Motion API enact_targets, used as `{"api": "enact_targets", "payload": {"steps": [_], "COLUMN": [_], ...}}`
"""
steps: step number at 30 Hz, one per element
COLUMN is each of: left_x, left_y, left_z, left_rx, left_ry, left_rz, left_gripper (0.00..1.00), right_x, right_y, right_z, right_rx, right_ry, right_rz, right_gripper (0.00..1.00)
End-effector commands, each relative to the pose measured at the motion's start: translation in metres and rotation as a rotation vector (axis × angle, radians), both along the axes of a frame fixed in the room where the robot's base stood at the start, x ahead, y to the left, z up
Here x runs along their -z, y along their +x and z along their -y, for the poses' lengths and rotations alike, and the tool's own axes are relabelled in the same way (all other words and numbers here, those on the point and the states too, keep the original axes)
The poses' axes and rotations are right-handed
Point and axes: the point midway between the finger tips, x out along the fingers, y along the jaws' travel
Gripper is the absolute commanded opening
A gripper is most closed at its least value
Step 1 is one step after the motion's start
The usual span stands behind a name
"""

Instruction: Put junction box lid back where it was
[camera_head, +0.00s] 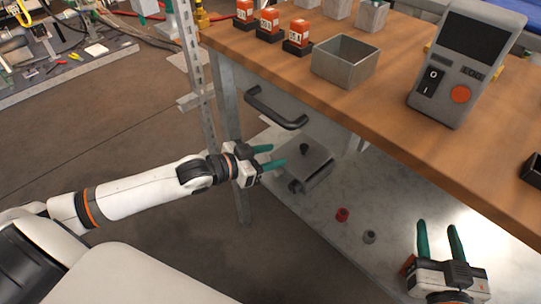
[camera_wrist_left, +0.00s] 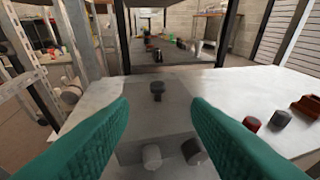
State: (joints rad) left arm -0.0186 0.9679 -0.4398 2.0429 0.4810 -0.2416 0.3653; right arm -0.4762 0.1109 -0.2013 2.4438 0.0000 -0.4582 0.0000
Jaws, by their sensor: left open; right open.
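A grey junction box (camera_head: 318,181) with a flat grey lid on top sits on the lower shelf under the workbench. The lid (camera_head: 313,160) has a black knob (camera_head: 304,148) and seems to lie on the box; whether it is fully seated I cannot tell. In the left wrist view the lid (camera_wrist_left: 140,115) and knob (camera_wrist_left: 157,88) are ahead, between the fingers. My left gripper (camera_head: 273,156) is open and empty, just left of the box, fingers pointing at it. My right gripper (camera_head: 438,226) is open and empty over the right of the shelf.
A red cap (camera_head: 342,214) and a grey cap (camera_head: 369,237) lie on the shelf (camera_head: 325,232) right of the box. The wooden benchtop (camera_head: 390,110) and a drawer handle (camera_head: 275,112) overhang it. A metal upright (camera_head: 197,80) stands left.

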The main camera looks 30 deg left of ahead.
Motion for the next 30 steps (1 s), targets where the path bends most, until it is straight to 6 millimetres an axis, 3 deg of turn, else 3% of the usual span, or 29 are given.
{"api": "enact_targets", "payload": {"steps": [5, 9, 11, 18, 30], "left_x": [-0.003, -0.023, -0.034, -0.062, -0.067], "left_y": [-0.026, -0.053, -0.062, -0.084, -0.089], "left_z": [0.051, 0.09, 0.097, 0.087, 0.08], "left_rx": [0.02, -0.028, -0.071, -0.265, -0.317], "left_ry": [-0.06, -0.108, -0.117, -0.096, -0.077], "left_rz": [0.044, 0.122, 0.15, 0.199, 0.203], "left_gripper": [0.44, 0.44, 0.44, 0.44, 0.44], "right_x": [0.002, 0.001, 0.001, 0.001, 0.001], "right_y": [0.0, 0.0, 0.0, 0.0, 0.0], "right_z": [0.0, 0.0, 0.0, 0.0, 0.0], "right_rx": [0.001, 0.001, 0.001, 0.001, 0.001], "right_ry": [-0.002, -0.002, -0.002, -0.001, -0.001], "right_rz": [-0.009, -0.008, -0.007, -0.006, -0.005], "right_gripper": [0.44, 0.44, 0.44, 0.44, 0.44]}}
